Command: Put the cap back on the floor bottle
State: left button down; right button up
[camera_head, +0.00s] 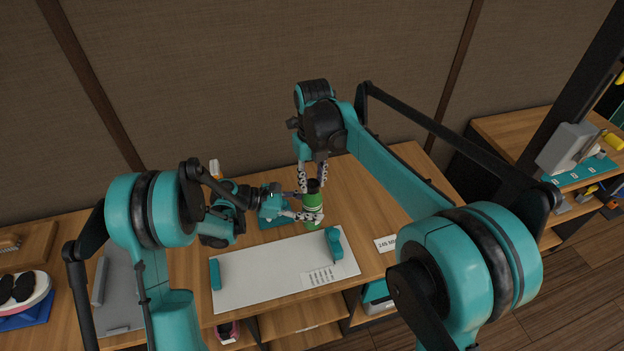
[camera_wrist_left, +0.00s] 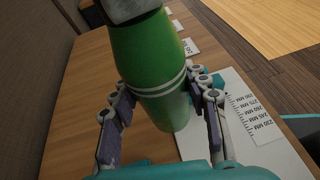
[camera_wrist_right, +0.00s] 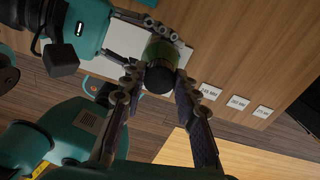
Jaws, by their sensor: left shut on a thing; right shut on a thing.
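A green bottle (camera_head: 312,212) with pale bands stands upright near the middle of the table. My left gripper (camera_head: 309,207) is shut on the bottle's body from the left. The bottle fills the middle of the left wrist view (camera_wrist_left: 150,70), with a finger on each side. My right gripper (camera_head: 313,180) reaches down from above and is shut on the dark cap (camera_wrist_right: 160,79) at the bottle's top. The cap is in line with the bottle; I cannot tell whether it is seated or only held there. Whether the bottle's base touches the table is also unclear.
A white board (camera_head: 270,284) with teal end blocks (camera_head: 216,275) and a printed length label lies in front of the bottle. A card (camera_head: 386,243) lies to the right. The table's right side is mostly clear. A grey tray (camera_head: 118,300) is at left.

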jog(key=o, duration=0.7)
jog(key=shift+r, duration=0.1)
jog(key=shift+r, duration=2.2)
jog(key=shift+c, duration=0.3)
